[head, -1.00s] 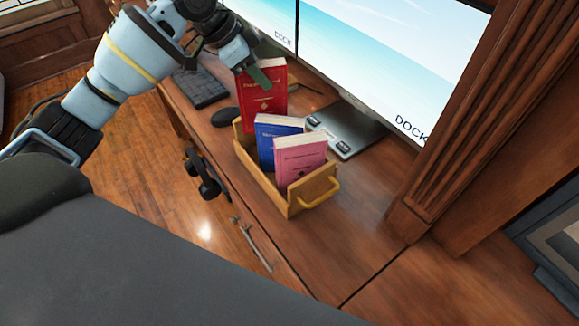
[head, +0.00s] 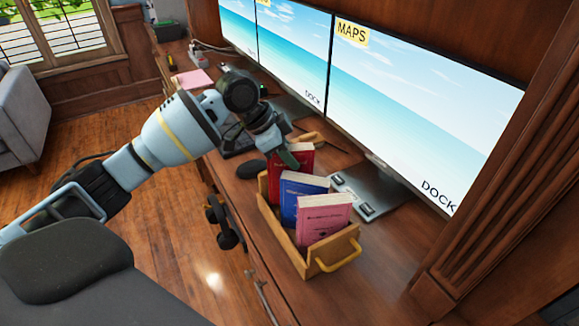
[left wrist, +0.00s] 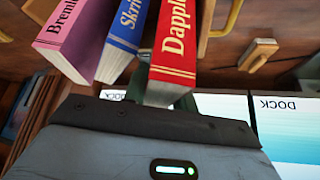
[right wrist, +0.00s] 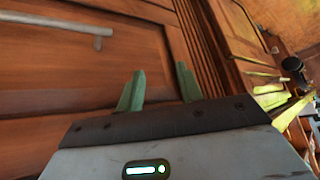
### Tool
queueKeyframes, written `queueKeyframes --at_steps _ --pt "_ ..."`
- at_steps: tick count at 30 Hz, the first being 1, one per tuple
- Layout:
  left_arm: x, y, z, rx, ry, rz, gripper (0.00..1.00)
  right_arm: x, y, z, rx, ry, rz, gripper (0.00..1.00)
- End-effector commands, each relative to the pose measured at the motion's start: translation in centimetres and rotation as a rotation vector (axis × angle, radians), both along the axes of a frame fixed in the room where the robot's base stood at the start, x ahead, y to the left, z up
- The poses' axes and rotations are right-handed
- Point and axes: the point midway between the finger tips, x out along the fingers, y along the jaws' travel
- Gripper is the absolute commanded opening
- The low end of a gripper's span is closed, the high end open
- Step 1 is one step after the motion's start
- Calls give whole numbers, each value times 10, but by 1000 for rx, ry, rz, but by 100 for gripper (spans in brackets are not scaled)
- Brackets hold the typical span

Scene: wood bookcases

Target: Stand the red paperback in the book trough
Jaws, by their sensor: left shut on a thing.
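The red paperback (head: 292,164) is upright at the far end of the wooden book trough (head: 282,236). Its lower part drops behind the trough's side wall and looks to be inside; its bottom edge is hidden. My left gripper (head: 288,152) is shut on its upper part. In the left wrist view the red paperback (left wrist: 178,45) shows its spine, beside the blue and pink books. A blue book (head: 290,195) and a pink book (head: 322,217) lean in the trough nearer its yellow-handled end. My right gripper (right wrist: 158,90) is open and empty, facing wooden drawer fronts.
The trough stands near the desk's front edge. A black mouse (head: 250,169) lies just beyond it, and a grey monitor stand (head: 372,200) is close on the right. Monitors (head: 420,110) line the back. A black object (head: 222,222) hangs at the desk front.

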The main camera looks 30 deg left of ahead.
Motion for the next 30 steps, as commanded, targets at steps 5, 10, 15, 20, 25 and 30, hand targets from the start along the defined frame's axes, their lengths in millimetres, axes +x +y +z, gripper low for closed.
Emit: queueKeyframes --at_steps 5,10,15,20,25,30 --pt "0 0 -29 -1 2 2 0 -2 0 -3 0 6 1 36" --pt "0 0 -35 -1 -2 1 0 -4 0 -3 0 9 0 36" --pt "0 0 -35 -1 -2 1 0 -6 0 -3 -1 12 1 36" --pt "0 0 -38 0 0 1 35 -6 0 -3 -1 13 1 36" --pt "0 0 -38 -1 1 0 36 -6 0 -3 0 13 0 36" --pt "0 0 -37 0 0 0 36 -6 0 -3 0 13 0 36"
